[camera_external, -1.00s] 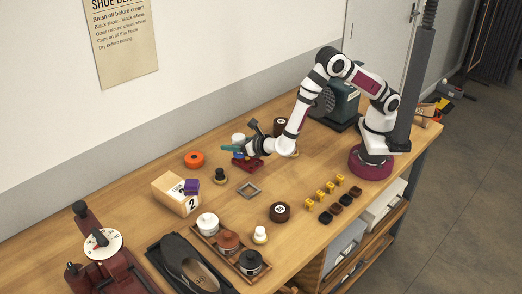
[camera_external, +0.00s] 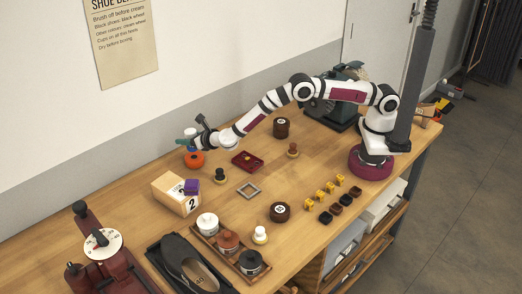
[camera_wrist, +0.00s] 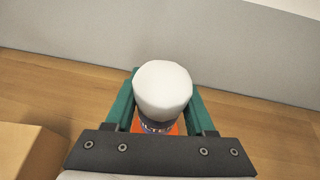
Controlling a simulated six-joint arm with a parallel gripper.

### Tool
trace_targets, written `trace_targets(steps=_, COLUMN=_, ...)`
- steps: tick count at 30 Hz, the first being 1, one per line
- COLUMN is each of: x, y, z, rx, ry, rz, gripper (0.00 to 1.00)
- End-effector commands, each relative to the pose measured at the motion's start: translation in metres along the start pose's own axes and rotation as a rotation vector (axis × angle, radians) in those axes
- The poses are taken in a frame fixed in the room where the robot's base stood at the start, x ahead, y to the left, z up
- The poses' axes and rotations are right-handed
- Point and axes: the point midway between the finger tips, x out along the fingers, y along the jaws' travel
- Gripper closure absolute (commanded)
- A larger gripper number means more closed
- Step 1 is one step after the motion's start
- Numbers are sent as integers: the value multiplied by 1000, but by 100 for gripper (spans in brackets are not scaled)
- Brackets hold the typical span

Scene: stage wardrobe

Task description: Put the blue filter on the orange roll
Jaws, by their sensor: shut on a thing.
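The blue filter shows as a white rounded top (camera_external: 189,131) in the external view; its lower part is mostly hidden by my fingers. In the wrist view the white top (camera_wrist: 163,90) sits between the green fingers, with a dark lettered band below it. My gripper (camera_external: 187,143) is shut on it and holds it upright. The orange roll (camera_external: 194,160) lies on the table directly under it, and an orange edge (camera_wrist: 171,129) shows below the filter in the wrist view. I cannot tell whether the two touch.
A wooden box marked 2 (camera_external: 173,199) with a purple block (camera_external: 191,187) stands in front of the roll. A dark knobbed piece (camera_external: 220,176) and a dark red tray (camera_external: 240,165) are to its right. The wall is close behind.

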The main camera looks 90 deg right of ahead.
Motion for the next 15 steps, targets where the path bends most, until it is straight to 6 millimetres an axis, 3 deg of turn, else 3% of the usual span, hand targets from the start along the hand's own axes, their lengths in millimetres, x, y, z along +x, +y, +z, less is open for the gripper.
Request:
trace_targets(steps=4, x=11, y=0, z=-28, rx=-3, ry=3, rz=-1, gripper=100)
trace_targets(steps=15, x=14, y=0, z=-35, rx=-1, ry=2, rz=-1, gripper=100)
